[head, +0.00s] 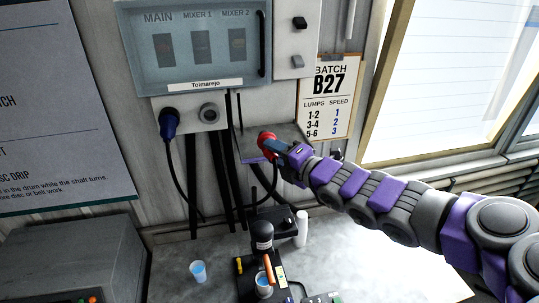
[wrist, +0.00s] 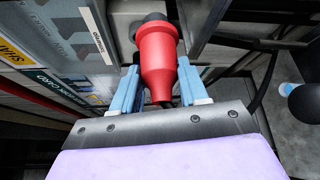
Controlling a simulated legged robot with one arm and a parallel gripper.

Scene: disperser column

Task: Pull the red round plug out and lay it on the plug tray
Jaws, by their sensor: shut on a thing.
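The red round plug (head: 267,138) is out in front of the wall, clear of the sockets. My gripper (head: 281,153) is shut on it. In the wrist view the red plug (wrist: 158,62) sits between my two blue fingers, with its dark end pointing away from the gripper. A grey shelf (head: 290,131), which looks like the plug tray, is behind and beside the plug. I cannot tell whether the plug touches it. A round grey socket (head: 209,112) under the panel has nothing in it.
A blue plug (head: 169,121) is in the socket left of the empty one. Black cables (head: 217,165) hang below the panel (head: 200,45). The bench below holds a blue cup (head: 198,271), a black stand (head: 262,235) and a white cylinder (head: 301,228).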

